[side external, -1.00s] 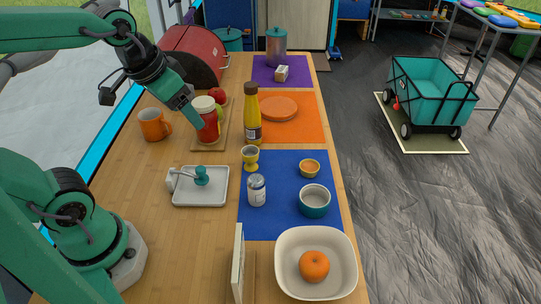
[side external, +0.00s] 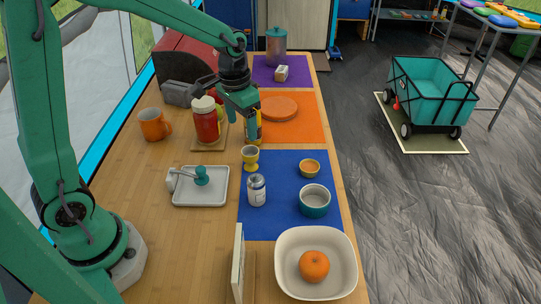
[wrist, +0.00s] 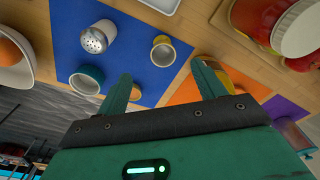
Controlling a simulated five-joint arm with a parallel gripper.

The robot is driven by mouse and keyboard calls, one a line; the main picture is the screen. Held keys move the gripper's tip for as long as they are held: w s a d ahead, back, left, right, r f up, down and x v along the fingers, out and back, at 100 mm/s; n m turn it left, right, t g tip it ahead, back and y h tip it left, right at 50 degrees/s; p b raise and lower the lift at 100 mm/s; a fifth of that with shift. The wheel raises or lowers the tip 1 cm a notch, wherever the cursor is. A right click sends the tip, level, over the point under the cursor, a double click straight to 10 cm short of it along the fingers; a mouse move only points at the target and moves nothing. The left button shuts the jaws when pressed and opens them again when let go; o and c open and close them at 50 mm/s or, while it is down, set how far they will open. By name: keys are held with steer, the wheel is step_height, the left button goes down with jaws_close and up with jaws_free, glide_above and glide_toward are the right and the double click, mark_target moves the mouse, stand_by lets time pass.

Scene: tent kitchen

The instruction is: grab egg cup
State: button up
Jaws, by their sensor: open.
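The yellow egg cup (side external: 250,158) stands upright near the back left corner of the blue mat (side external: 277,222). In the wrist view the egg cup (wrist: 163,50) shows from above, its open rim facing the camera. My gripper (side external: 250,137) is above the table just behind the egg cup, pointing down. In the wrist view the gripper (wrist: 161,74) is open, with its two fingers apart and nothing between them. The egg cup appears beyond the fingertips, between their lines, and apart from them.
A yellow bottle (side external: 259,128) is partly hidden behind my gripper. A red jar (side external: 206,122) stands left.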

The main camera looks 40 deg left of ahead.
mark_target(250, 153)
steer(key=shift+g, duration=0.4)
steer(key=shift+w+f, duration=0.35)
steer(key=shift+f, duration=0.3)
steer(key=shift+w+f, duration=0.4)
steer(key=shift+f, duration=0.3)
steer(key=shift+w+f, duration=0.35)
steer(key=shift+f, duration=0.3)
steer(key=shift+f, duration=0.1)
steer(key=shift+f, duration=1.2)
steer(key=shift+f, duration=0.1)
steer(key=shift+f, duration=2.5)
steer(key=shift+c, duration=0.4)
steer(key=c, duration=1)
